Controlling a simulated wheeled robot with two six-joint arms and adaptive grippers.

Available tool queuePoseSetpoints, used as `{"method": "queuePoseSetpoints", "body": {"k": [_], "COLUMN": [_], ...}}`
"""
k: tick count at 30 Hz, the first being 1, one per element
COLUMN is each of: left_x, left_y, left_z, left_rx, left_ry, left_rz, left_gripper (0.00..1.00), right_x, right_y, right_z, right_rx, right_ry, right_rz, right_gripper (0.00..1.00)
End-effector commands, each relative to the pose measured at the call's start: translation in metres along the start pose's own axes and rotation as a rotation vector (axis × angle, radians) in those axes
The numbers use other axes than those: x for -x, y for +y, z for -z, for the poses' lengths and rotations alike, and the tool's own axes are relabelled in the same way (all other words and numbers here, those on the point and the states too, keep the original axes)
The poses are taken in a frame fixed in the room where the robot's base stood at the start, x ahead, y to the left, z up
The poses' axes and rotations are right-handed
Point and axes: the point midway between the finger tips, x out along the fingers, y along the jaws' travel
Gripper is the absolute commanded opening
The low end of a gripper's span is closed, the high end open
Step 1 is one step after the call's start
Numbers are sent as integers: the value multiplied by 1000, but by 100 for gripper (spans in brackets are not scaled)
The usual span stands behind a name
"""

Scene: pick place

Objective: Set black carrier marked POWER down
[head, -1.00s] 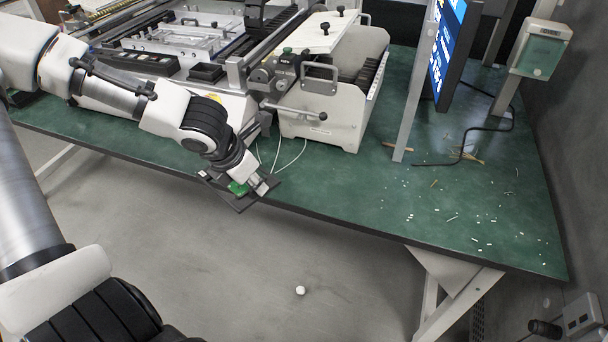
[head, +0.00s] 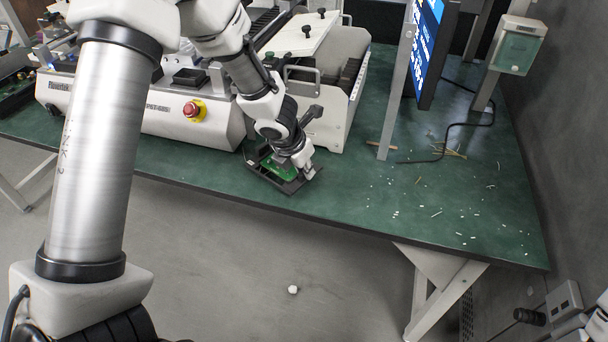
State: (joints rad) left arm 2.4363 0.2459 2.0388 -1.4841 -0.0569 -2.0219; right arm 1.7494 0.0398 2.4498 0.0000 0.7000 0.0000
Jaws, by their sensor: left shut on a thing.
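The black carrier (head: 288,187) is a flat dark tray with a green board (head: 284,171) in it. It is at the front edge of the green table, left of centre in the head view. My left gripper (head: 305,170) is shut on the carrier at its right side. The carrier looks close to the tabletop; I cannot tell whether it touches. No POWER marking is legible. My right gripper is not in view.
A white machine with a red stop button (head: 191,110) stands behind left. A white rack (head: 340,105) stands behind the carrier. A post with a screen (head: 428,50) is to the right.

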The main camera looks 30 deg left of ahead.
Motion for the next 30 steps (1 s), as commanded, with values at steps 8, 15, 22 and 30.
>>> {"method": "queuePoseSetpoints", "body": {"k": [8, 15, 22, 30], "left_x": [-18, -22, -21, -9], "left_y": [0, 0, 0, 0], "left_z": [8, 10, 9, 6], "left_rx": [0, 0, 0, 1], "left_ry": [0, 0, 0, -1], "left_rz": [-1, -1, -1, -1], "left_gripper": [0, 0, 39, 39], "right_x": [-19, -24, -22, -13], "right_y": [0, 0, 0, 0], "right_z": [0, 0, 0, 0], "right_rx": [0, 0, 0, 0], "right_ry": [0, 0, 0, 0], "right_rz": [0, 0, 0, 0], "right_gripper": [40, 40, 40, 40]}}
